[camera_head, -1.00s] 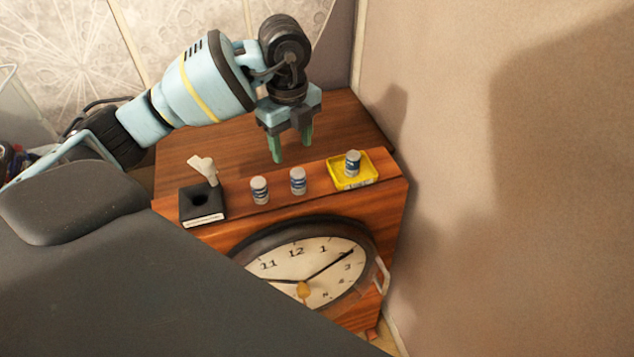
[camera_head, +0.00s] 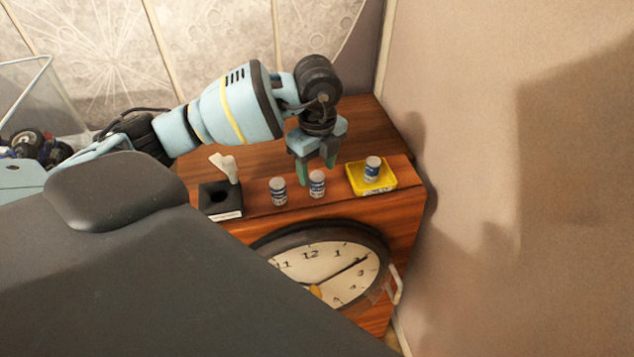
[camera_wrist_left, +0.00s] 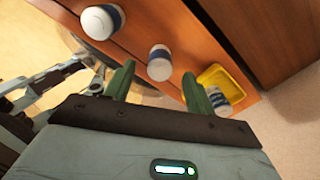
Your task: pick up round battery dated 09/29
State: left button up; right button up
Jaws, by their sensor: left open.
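Three round batteries, white with blue bands, stand upright on the wooden cabinet: a left one (camera_head: 278,191), a middle one (camera_head: 317,184), and a right one (camera_head: 372,169) in a yellow tray (camera_head: 388,183). Their dates are too small to read. My left gripper (camera_head: 317,173) is open and empty, with green fingers pointing down just behind and above the middle battery. In the left wrist view, the middle battery (camera_wrist_left: 160,63) shows beyond and between the open fingertips (camera_wrist_left: 160,80). The left battery (camera_wrist_left: 102,20) and the tray battery (camera_wrist_left: 222,98) lie to either side. My right gripper is out of view.
A black holder (camera_head: 221,199) with a white tissue-like piece (camera_head: 226,167) stands left of the batteries. A round clock (camera_head: 330,270) is at the cabinet's front. The wall (camera_head: 470,180) rises close on the right. The wooden top behind the batteries is clear.

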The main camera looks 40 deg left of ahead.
pick_arm(q)
jog(key=shift+f, duration=1.2)
jog(key=c, duration=1.1)
jog(key=shift+r, duration=0.15)
jog(key=shift+c, duration=0.2)
jog(key=shift+r, duration=0.55)
notch_tip(320, 180, up, 2)
jog(key=shift+r, duration=0.1)
jog(key=s+d+r, duration=0.1)
jog(key=s+d, duration=1)
jog(key=shift+s+r, duration=0.2)
jog(key=shift+r, duration=0.05)
